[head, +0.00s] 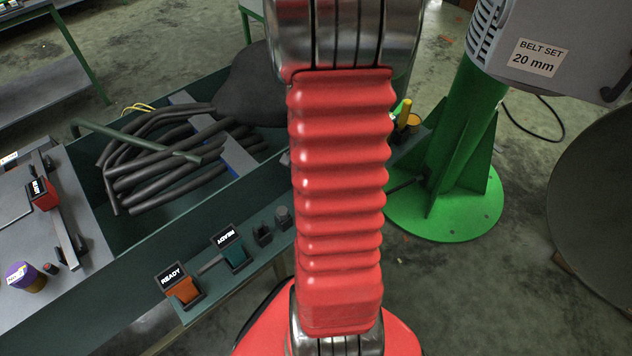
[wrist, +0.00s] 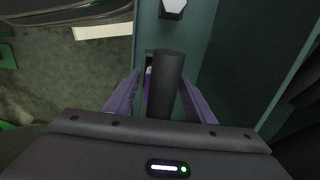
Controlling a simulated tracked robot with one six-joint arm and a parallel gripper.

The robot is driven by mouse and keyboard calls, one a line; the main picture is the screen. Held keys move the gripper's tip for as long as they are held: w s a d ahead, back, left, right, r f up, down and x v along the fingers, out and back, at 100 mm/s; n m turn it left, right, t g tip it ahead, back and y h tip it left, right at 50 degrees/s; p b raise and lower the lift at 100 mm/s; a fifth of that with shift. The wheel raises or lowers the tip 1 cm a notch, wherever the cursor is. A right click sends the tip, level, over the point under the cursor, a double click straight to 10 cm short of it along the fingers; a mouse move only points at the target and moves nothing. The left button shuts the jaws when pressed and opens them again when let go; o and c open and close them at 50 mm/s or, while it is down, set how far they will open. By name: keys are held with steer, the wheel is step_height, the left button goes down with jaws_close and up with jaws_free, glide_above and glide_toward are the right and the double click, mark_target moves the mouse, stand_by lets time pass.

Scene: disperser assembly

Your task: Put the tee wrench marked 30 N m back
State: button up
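No tool marked 30 N m can be read in either view, so I cannot say which thing is the tee wrench. In the wrist view my gripper (wrist: 160,75) has its two purple fingers spread, one on each side of a dark upright cylinder (wrist: 167,75). A gap shows between the left finger and the cylinder; the right fingertip is close to its edge, and contact there is unclear. A small purple and white thing shows partly behind the cylinder. In the head view my red arm hides my gripper.
A green trough (head: 108,216) holds several black hoses (head: 180,165). A grey bench (head: 75,205) is left; a green pedestal (head: 462,130) stands right.

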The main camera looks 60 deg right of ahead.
steer(key=shift+o, duration=0.3)
step_height(320, 180, up, 12)
steer(key=shift+r, duration=0.1)
stand_by(0.6)
stand_by(0.6)
steer(key=shift+w+a+r, duration=0.15)
steer(key=shift+w+a, duration=0.1)
steer(key=a+r+n+t, duration=0.2)
steer(key=a+r+n, duration=0.2)
steer(key=a+n, duration=0.3)
steer(key=w+a+r+n+t, duration=0.1)
steer(key=a+r+n, duration=0.3)
steer(key=a, duration=0.8)
steer(key=w+a+r+n+t, duration=0.1)
steer(key=a+r+n, duration=0.3)
steer(key=a+n, duration=0.5)
steer(key=shift+w+a+r+n+t, duration=0.15)
steer(key=shift+a+r+n+t, duration=0.2)
steer(key=shift+a+t, duration=0.4)
